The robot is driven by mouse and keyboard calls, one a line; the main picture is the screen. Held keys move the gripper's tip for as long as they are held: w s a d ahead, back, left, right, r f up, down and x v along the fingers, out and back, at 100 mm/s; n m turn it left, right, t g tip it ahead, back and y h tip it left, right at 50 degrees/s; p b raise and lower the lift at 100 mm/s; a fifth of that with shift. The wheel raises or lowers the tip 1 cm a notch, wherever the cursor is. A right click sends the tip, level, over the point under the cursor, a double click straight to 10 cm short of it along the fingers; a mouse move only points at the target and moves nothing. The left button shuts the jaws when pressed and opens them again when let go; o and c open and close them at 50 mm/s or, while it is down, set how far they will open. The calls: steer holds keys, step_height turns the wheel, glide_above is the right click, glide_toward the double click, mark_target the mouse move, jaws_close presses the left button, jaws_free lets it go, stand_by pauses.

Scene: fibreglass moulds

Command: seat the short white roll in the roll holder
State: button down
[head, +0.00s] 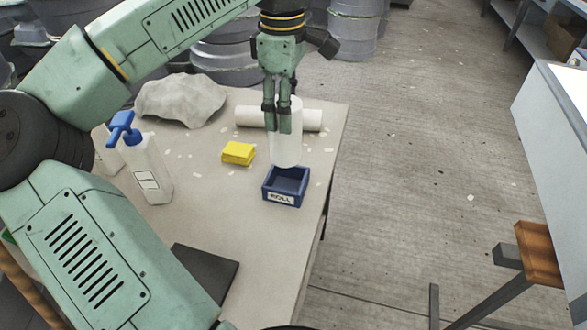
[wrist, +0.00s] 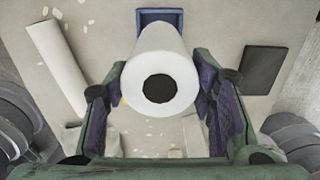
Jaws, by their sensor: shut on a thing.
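The short white roll (head: 286,146) is upright in my gripper (head: 283,118), which is shut on it. In the wrist view the roll (wrist: 158,58) shows its end with a dark core hole, between the two fingers of my gripper (wrist: 160,95). The roll holder (head: 286,187) is a small blue open box labelled ROLL near the table's right edge. The roll's lower end is at the holder's back side in the head view; it looks above the holder, not inside it. The holder (wrist: 160,15) shows partly behind the roll in the wrist view.
A longer white roll (head: 310,119) lies behind my gripper. A yellow block (head: 238,153) sits left of the holder. A white bottle with a blue pump (head: 150,172), a grey cloth-like heap (head: 180,100) and a dark flat plate (head: 205,270) are also on the table (head: 265,240).

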mark_target(286, 147)
step_height(286, 147, down, 5)
steer(key=shift+p, duration=0.45)
steer(key=shift+f, duration=2.55)
steer(key=c, duration=0.7)
jaws_free()
steer(key=shift+r+p, duration=0.1)
steer(key=shift+p, duration=0.2)
steer(key=shift+r, duration=0.2)
step_height(286, 147, up, 12)
steer(key=shift+f+b, duration=0.1)
steer(key=shift+b, duration=0.55)
steer(key=shift+f, duration=0.1)
